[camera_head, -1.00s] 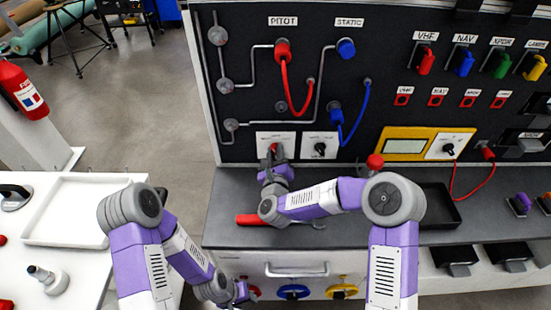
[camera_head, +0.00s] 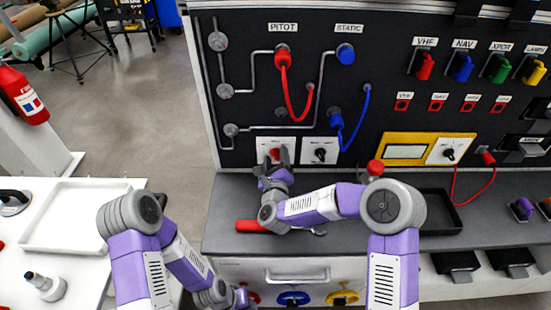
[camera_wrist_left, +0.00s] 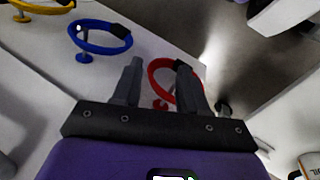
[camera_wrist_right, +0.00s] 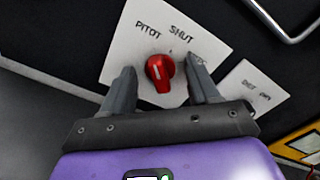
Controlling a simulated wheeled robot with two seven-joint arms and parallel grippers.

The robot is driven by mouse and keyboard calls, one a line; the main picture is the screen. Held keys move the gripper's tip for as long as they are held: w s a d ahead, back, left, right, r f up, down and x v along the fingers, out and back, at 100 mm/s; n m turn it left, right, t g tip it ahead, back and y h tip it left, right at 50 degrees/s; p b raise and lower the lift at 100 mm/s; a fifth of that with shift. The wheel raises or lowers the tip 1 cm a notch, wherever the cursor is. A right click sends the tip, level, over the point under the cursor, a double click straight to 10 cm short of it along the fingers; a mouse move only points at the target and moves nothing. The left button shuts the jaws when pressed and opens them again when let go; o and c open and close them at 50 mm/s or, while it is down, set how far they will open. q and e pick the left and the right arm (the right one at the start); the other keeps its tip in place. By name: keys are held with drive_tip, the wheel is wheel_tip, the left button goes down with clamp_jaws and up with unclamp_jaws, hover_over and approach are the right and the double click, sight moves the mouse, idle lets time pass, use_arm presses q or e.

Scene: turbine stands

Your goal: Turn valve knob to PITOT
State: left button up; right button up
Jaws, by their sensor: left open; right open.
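The red valve knob (camera_wrist_right: 160,72) sits on a white plate (camera_wrist_right: 122,40) lettered PITOT and SHUT; a white line marks the knob's face. In the head view the knob (camera_head: 274,153) is partly covered by my right gripper (camera_head: 276,160). In the right wrist view my right gripper (camera_wrist_right: 160,78) is open, with one finger on each side of the knob and no clear contact. My left gripper (camera_wrist_left: 158,75) is open and low, before the red ring handle (camera_wrist_left: 160,98) on the cabinet front. I cannot tell whether it touches the ring.
A second white plate with a black knob (camera_head: 320,152) is right of the valve plate. A red-handled tool (camera_head: 250,226) lies on the grey shelf (camera_head: 225,200) under my right arm. Blue (camera_head: 294,298) and yellow (camera_head: 342,297) ring handles line the cabinet below. A black tray (camera_head: 440,228) stands to the right.

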sight(276, 158)
drive_tip(key=shift+s, duration=2.5)
